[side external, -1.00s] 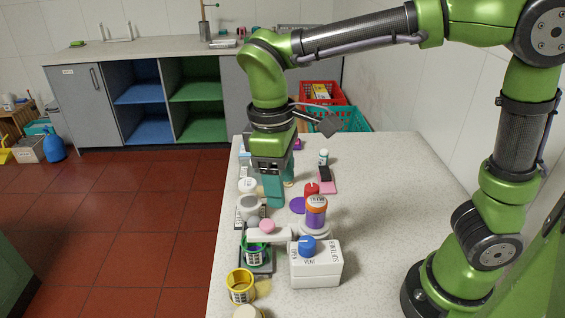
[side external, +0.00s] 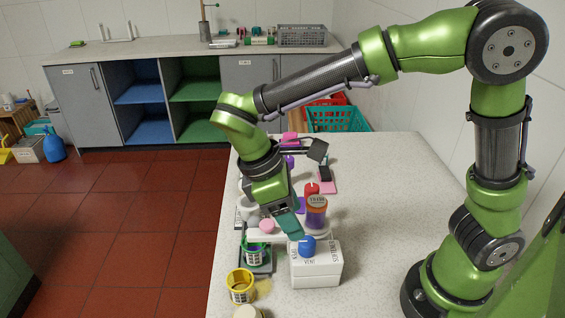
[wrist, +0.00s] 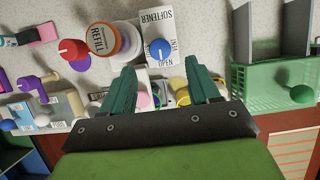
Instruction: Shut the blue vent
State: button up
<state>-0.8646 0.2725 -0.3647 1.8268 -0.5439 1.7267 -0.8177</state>
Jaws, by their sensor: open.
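The blue vent (side external: 308,246) is a round blue knob on top of a white box (side external: 316,271) marked SOFTENER and VENT. In the wrist view the knob (wrist: 159,48) sits beside the word OPEN on the box (wrist: 157,21). My gripper (side external: 293,231) is tilted, just behind and left of the knob in the side view. Its teal fingers are open and empty. In the wrist view the knob lies ahead of the gap between the fingertips (wrist: 160,76), apart from both. The exact knob setting is too small to read.
An orange-capped REFILL jar (side external: 316,211) stands close behind the box, with a red-topped item (side external: 311,189) farther back. A green cup (side external: 253,252) and a yellow cup (side external: 240,286) stand to the left. The table right of the box is clear.

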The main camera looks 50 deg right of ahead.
aim_at(307, 241)
jog(key=x, duration=0.7)
jog(key=c, duration=1)
jog(key=shift+c, duration=0.2)
